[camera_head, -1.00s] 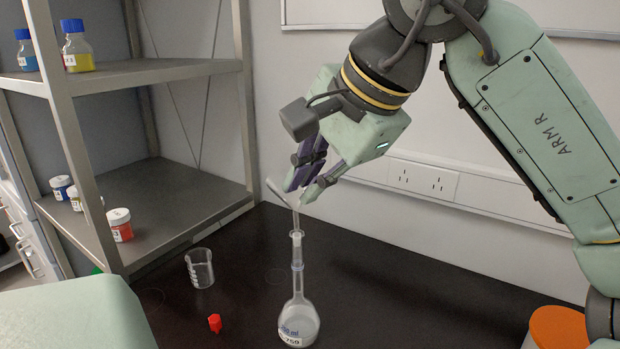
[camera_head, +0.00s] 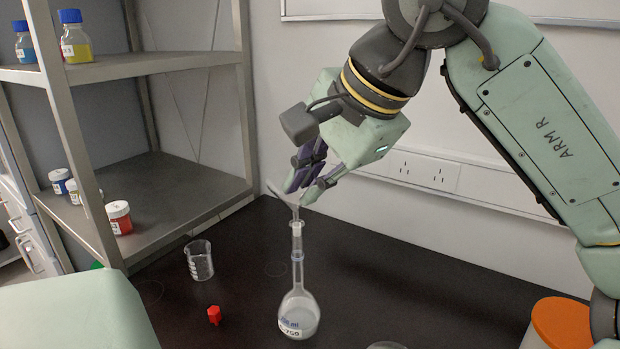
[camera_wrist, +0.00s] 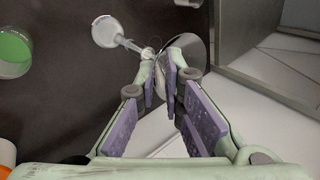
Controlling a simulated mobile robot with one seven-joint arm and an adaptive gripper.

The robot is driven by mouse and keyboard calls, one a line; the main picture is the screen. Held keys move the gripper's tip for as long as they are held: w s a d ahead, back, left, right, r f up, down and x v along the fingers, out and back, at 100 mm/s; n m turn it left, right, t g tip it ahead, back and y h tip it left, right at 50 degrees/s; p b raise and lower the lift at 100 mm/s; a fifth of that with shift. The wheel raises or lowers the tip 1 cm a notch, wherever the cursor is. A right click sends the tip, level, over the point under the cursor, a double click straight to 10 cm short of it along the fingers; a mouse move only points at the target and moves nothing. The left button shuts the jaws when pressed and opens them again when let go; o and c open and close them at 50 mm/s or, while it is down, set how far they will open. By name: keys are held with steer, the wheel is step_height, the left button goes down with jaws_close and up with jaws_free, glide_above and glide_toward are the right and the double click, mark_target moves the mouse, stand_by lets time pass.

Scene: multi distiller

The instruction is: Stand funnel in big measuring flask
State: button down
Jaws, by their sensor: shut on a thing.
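The big measuring flask (camera_head: 299,308) stands upright on the dark bench, with a long narrow neck and a label; it also shows in the wrist view (camera_wrist: 106,32). The clear funnel (camera_head: 284,198) is directly above the flask's neck, its stem pointing down at the mouth. Whether the stem tip is inside the neck is hard to tell. My gripper (camera_head: 300,188) is shut on the funnel at its rim. In the wrist view the fingertips pinch the funnel's edge (camera_wrist: 200,54), and the stem runs toward the flask.
A small glass beaker (camera_head: 199,262) and a red stopper (camera_head: 214,315) stand left of the flask. A metal shelf (camera_head: 165,190) with bottles is at the left. An orange-lidded container (camera_head: 562,322) is at the lower right. A green liquid vessel (camera_wrist: 14,50) shows in the wrist view.

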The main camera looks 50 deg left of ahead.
steer(key=shift+f+b, duration=0.6)
steer(key=shift+f, duration=0.45)
steer(key=c, duration=1.6)
jaws_free()
steer(key=shift+c, duration=0.2)
steer(key=v, duration=1.2)
steer(key=shift+r, duration=0.1)
